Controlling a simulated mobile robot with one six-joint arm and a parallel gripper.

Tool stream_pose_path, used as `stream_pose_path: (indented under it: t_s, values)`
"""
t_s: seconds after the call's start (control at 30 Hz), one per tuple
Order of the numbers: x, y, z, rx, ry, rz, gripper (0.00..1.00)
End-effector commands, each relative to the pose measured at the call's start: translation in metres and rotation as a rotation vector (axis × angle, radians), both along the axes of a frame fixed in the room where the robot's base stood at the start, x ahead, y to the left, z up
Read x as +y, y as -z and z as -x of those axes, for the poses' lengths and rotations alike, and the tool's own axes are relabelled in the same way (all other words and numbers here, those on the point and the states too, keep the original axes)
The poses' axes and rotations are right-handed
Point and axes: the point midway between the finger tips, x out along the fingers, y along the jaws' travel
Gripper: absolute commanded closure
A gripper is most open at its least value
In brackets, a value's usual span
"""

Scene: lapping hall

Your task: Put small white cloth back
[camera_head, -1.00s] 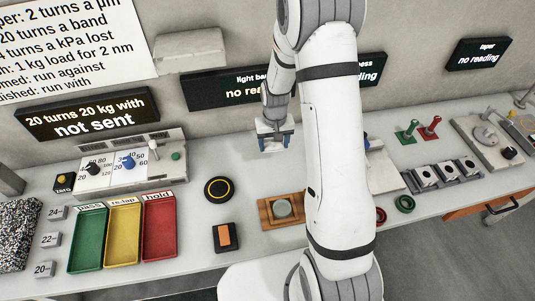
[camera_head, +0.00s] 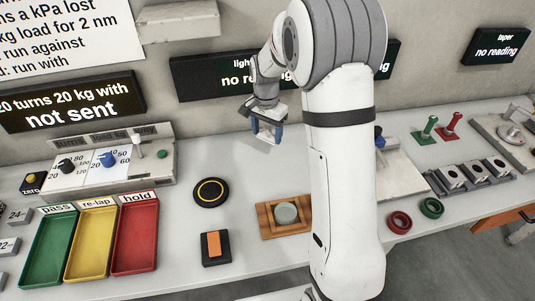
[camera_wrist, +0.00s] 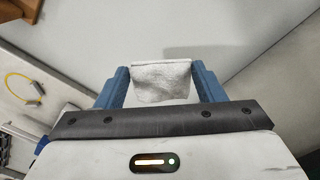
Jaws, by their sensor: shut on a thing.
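The small white cloth (camera_wrist: 162,82) hangs between the two blue fingers of my gripper (camera_wrist: 161,74) in the wrist view. The fingers stand on either side of it and are shut on it. In the head view my gripper (camera_head: 267,132) is above the back part of the bench, in front of the wall. There the cloth is too small and too covered by the fingers to make out clearly.
The bench holds green, yellow and red trays (camera_head: 135,238), a round black pad (camera_head: 211,192), a wooden holder with a grey disc (camera_head: 286,214) and a dial panel (camera_head: 110,165). A pale wall shelf (camera_head: 178,20) is up left. Bench below my gripper looks clear.

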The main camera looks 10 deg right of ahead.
Motion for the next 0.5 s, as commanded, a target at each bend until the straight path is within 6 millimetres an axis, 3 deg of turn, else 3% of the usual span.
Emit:
stream_pose_path:
  t_s: [0.1, 0.33, 0.5]
  values:
    - [0.000, 0.022, 0.001, 0.004, -0.002, 0.000, 0.62]
    - [0.001, 0.041, 0.000, 0.001, -0.003, 0.000, 0.62]
    - [0.001, 0.065, 0.001, 0.004, -0.004, 0.000, 0.62]
